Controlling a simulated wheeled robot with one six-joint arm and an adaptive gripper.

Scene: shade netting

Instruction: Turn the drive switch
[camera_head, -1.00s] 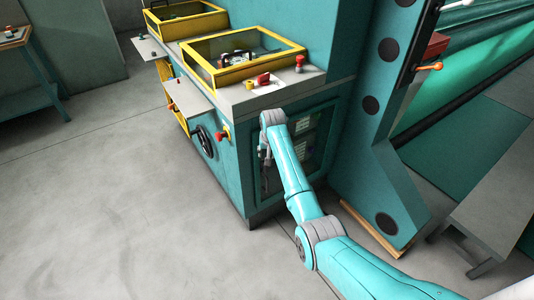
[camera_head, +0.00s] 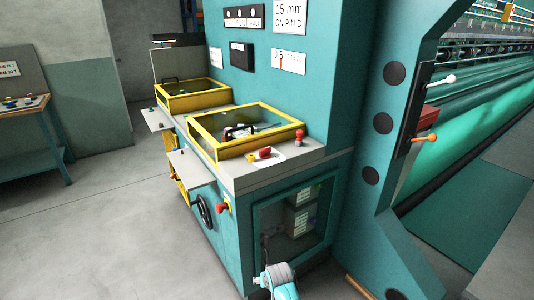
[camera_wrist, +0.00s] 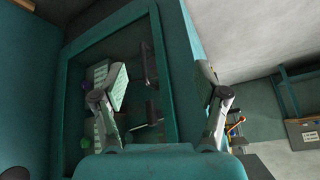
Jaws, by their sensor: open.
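I cannot tell for sure which control is the drive switch. In the head view a red handle (camera_head: 265,153) sits on a pale plate on the machine's top ledge. A red knob (camera_head: 299,136) stands to its right. A red knob on a yellow base (camera_head: 223,208) is on the front face, beside a black handwheel (camera_head: 204,211). My wrist (camera_head: 277,281) shows at the bottom edge, below these controls; its fingers are not clear there. In the wrist view my gripper (camera_wrist: 163,77) is open and empty, facing the framed cabinet window.
The teal cabinet has a framed window (camera_head: 298,219) with boxes inside. Two yellow-framed covers (camera_head: 245,131) stand on the ledge. A tall teal frame post (camera_head: 385,150) rises at the right, with levers (camera_head: 424,138). Grey floor (camera_head: 100,225) is clear at the left.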

